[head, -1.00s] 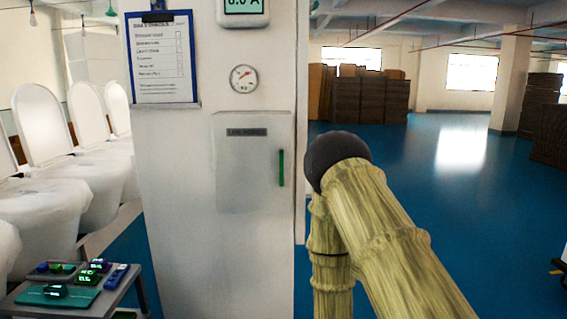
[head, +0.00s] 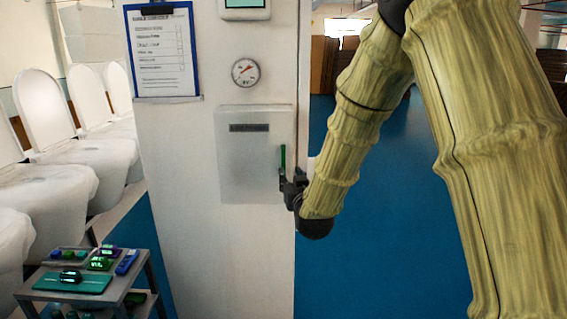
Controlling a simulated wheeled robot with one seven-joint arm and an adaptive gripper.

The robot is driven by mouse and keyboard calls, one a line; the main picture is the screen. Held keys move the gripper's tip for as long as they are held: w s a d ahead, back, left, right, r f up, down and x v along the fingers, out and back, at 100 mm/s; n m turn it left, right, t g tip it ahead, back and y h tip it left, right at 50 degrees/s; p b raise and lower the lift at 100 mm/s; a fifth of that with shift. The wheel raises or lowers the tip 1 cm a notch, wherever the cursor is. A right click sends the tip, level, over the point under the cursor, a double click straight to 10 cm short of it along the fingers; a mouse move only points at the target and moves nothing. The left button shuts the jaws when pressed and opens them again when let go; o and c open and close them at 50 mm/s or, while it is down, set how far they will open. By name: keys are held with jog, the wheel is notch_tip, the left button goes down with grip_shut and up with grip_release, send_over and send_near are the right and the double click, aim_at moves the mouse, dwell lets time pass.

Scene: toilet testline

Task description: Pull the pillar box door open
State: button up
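The pillar box door (head: 245,165) is a pale grey panel with a dark label strip, set in the white pillar, and it looks closed. Its green upright handle (head: 283,158) is at the door's right edge. My gripper (head: 284,181) is at the handle's lower part, coming from the right. The gripper covers the handle's lower end. The fingers are small and dark here, and I cannot tell whether they are closed around the handle or only beside it.
A clipboard (head: 162,52) and a round gauge (head: 245,72) are on the pillar above the door. A small cart (head: 140,283) with devices stands at lower left, near several white toilets (head: 62,175). Blue floor (head: 420,210) lies open to the right.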

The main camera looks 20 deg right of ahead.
aim_at(284, 166)
jog(key=w+p, duration=0.1)
jog(key=w, duration=0.2)
jog(key=w+p, duration=0.2)
jog(key=w, duration=0.2)
jog(key=w+d+p, duration=0.1)
jog(key=w, duration=0.2)
jog(key=shift+w+f+p, duration=0.1)
jog(key=shift+w+p, duration=0.15)
jog(key=shift+p, duration=0.05)
grip_shut()
